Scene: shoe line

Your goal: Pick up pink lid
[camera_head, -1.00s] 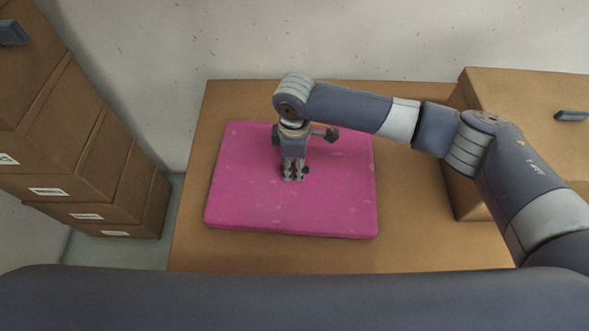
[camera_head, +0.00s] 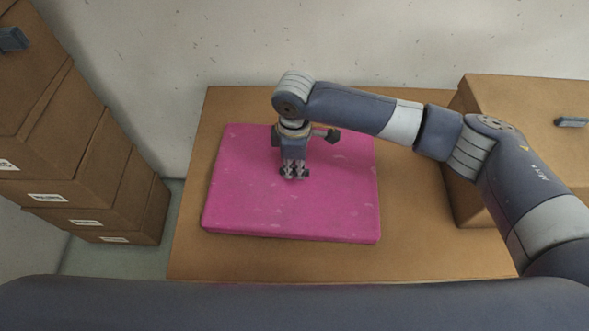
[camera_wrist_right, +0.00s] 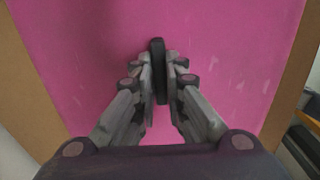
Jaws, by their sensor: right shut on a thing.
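The pink lid (camera_head: 250,205) is a wide flat square, lying level over the brown cardboard surface in the head view. It fills most of the right wrist view (camera_wrist_right: 80,60). A dark upright handle (camera_wrist_right: 158,60) stands at its middle. My right gripper (camera_head: 294,174) points down over the middle of the lid. In the wrist view its two fingers (camera_wrist_right: 160,88) are shut on this handle from both sides. In the head view the gripper hides the handle. I cannot tell whether the lid touches what is under it. My left gripper is not in view.
A brown cardboard surface (camera_head: 420,245) shows around the lid. A cardboard box (camera_head: 515,100) with a dark handle (camera_head: 571,122) stands at right. Stacked labelled boxes (camera_head: 90,150) stand at left, one with a dark handle (camera_head: 12,38). A speckled pale wall (camera_head: 300,35) closes the back.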

